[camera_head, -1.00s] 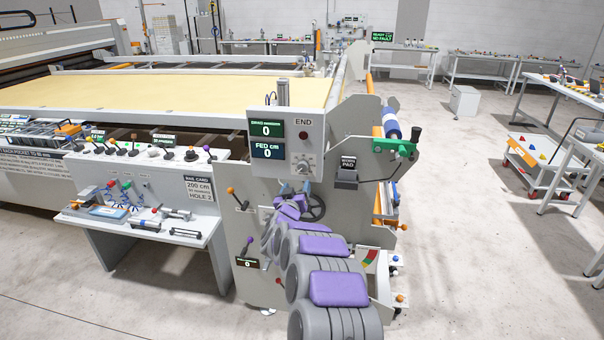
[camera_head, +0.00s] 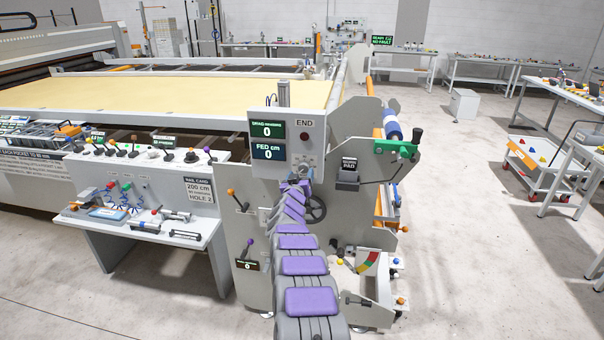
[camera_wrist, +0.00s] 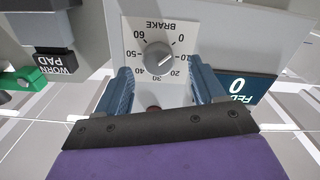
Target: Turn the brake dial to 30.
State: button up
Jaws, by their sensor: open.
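The brake dial (camera_wrist: 158,57) is a grey round knob on a white scale plate marked 0 to 60, upside down in the wrist view. I cannot tell surely which number its pointer marks. My gripper (camera_wrist: 160,68) is open, with one blue finger on each side of the dial's near side. The knob lies at or just past the fingertips, with gaps on both sides, and is not gripped.
The box's drag and fed displays (camera_head: 267,140) both read 0. A dark handwheel (camera_head: 316,208) sits just below right of my wrist. The worn pad holder (camera_head: 348,172) and a green bracket (camera_head: 397,148) stand to the right.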

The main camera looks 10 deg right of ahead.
aim_at(303, 170)
jog(key=shift+w+d, duration=0.35)
jog(key=shift+w, duration=0.05)
jog(key=shift+w+d+r, duration=0.1)
jog(key=shift+w+r, duration=0.1)
jog(key=shift+w, duration=0.15)
jog(key=shift+w+d+f+p, duration=0.1)
jog(key=shift+w+f+p, duration=0.1)
jog(key=shift+w+p, duration=0.25)
jog(key=shift+w, duration=0.3)
jog(key=c, duration=1.1)
